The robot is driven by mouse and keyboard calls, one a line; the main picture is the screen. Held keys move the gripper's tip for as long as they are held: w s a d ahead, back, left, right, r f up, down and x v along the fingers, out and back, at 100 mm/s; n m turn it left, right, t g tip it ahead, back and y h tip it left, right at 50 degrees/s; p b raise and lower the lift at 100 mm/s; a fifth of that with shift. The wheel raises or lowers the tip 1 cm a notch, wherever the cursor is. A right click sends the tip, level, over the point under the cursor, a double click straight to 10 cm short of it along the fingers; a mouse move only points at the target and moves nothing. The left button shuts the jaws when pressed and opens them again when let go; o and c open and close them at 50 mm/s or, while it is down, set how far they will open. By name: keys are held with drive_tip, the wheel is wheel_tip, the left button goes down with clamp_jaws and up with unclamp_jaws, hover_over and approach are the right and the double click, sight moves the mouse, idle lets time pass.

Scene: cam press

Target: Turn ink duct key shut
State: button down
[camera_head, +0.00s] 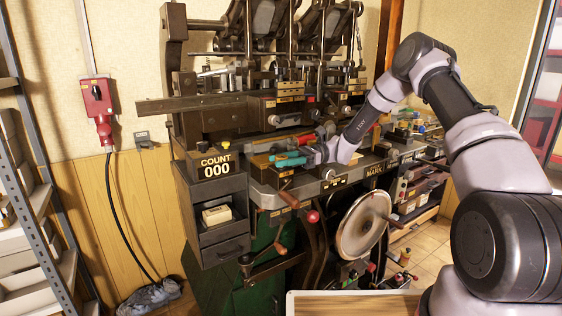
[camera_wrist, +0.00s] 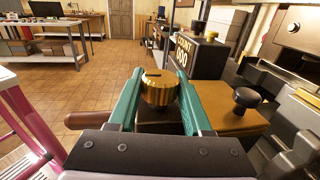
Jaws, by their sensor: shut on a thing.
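The ink duct key appears to be the brass knurled knob (camera_wrist: 160,92) in the middle of the wrist view. It has a short dark mark on its top face and sits above a dark block. My gripper (camera_wrist: 159,88) has its two teal fingers on either side of the knob and is shut on it. In the head view my gripper (camera_head: 285,159) reaches from the right to the front ledge of the press, its teal fingers pointing left. The knob is too small and covered to make out there.
A black knob (camera_wrist: 245,98) on a brass-coloured plate stands right of my fingers. A wooden handle (camera_wrist: 88,119) sticks out at left. The counter box (camera_head: 215,165) reads 000. A red-balled lever (camera_head: 313,216) and a handwheel (camera_head: 362,224) lie below my gripper. Shelving stands far left.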

idle(0.4)
drive_tip(key=shift+c, duration=1.7)
unclamp_jaws()
drive_tip(key=v, duration=1.1)
drive_tip(key=shift+w+a, duration=0.1)
